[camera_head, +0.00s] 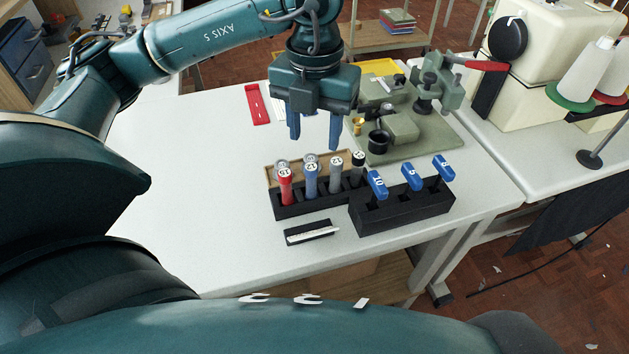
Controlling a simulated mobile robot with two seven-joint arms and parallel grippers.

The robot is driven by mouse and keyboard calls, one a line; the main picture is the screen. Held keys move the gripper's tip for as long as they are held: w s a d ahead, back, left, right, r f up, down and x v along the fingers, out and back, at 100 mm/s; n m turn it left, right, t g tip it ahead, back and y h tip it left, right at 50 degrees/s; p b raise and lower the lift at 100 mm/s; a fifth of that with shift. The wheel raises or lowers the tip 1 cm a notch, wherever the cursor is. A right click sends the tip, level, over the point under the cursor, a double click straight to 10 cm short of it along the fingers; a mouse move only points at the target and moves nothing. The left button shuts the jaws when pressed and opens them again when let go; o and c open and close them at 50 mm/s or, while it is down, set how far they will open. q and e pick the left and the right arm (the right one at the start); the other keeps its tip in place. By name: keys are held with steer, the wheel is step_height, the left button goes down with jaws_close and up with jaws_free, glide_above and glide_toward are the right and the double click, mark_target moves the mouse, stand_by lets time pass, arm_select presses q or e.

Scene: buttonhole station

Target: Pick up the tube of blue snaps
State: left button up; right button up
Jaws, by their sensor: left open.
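The tube of blue snaps (310,183) stands upright in a black rack (292,211) on the white table, its numbered cap facing up. It stands between a red tube (286,190) on its left and a grey tube (335,178) on its right. A dark tube (357,173) stands farther right. My left gripper (315,143) points down above and behind the rack. Its blue fingers are apart, with nothing between them, and it is clear of the tubes. My right gripper does not show.
A black block (402,214) with several blue-handled tools adjoins the rack on the right. A green press (405,135) stands behind it. A small black holder (309,232) lies in front. A red tray (257,104) lies behind left. The table's left side is clear.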

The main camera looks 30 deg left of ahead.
mark_target(311, 167)
arm_select(q)
step_height(311, 167, down, 4)
steer(key=shift+r, duration=0.25)
steer(key=shift+s+a+f, duration=0.1)
steer(key=shift+s+f, duration=0.05)
steer(key=shift+f, duration=1.2)
steer(key=shift+s+a+f, duration=0.1)
steer(key=shift+s+f, duration=0.05)
steer(key=shift+f, duration=1.2)
steer(key=shift+c, duration=0.4)
jaws_close()
steer(key=shift+r, duration=0.1)
